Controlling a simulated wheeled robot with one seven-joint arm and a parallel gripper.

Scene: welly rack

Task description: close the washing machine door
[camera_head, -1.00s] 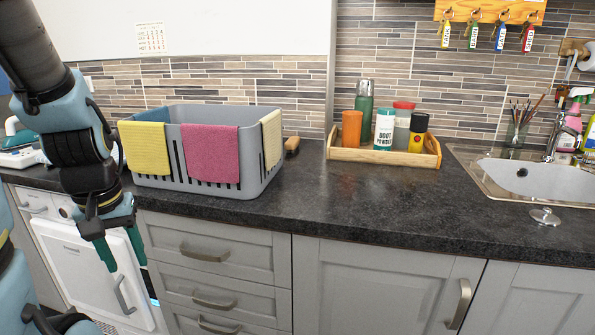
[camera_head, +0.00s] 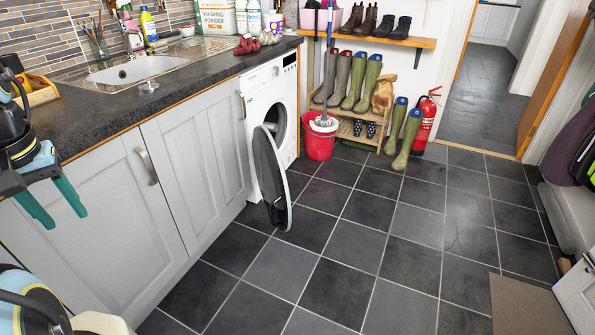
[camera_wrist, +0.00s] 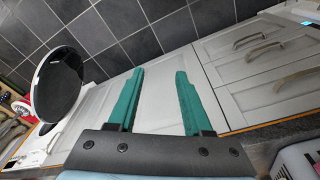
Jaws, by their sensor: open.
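The white washing machine (camera_head: 286,88) stands under the far end of the worktop. Its round dark-glass door (camera_head: 271,177) hangs wide open, swung out over the floor tiles. The dark drum opening shows behind it. In the wrist view the open door (camera_wrist: 58,86) is at the upper left, beyond my fingers. My gripper (camera_head: 58,208) is at the left edge of the head view, in front of the grey cupboard doors and well short of the washing machine. Its green fingers are apart and empty; they also show in the wrist view (camera_wrist: 158,100).
A red mop bucket (camera_head: 320,140) stands just right of the washing machine. Beyond it are the boot rack (camera_head: 345,128), loose wellies (camera_head: 404,138) and a fire extinguisher (camera_head: 426,120). The tiled floor (camera_head: 340,255) in front is clear. Grey cupboards (camera_head: 105,215) line the left.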

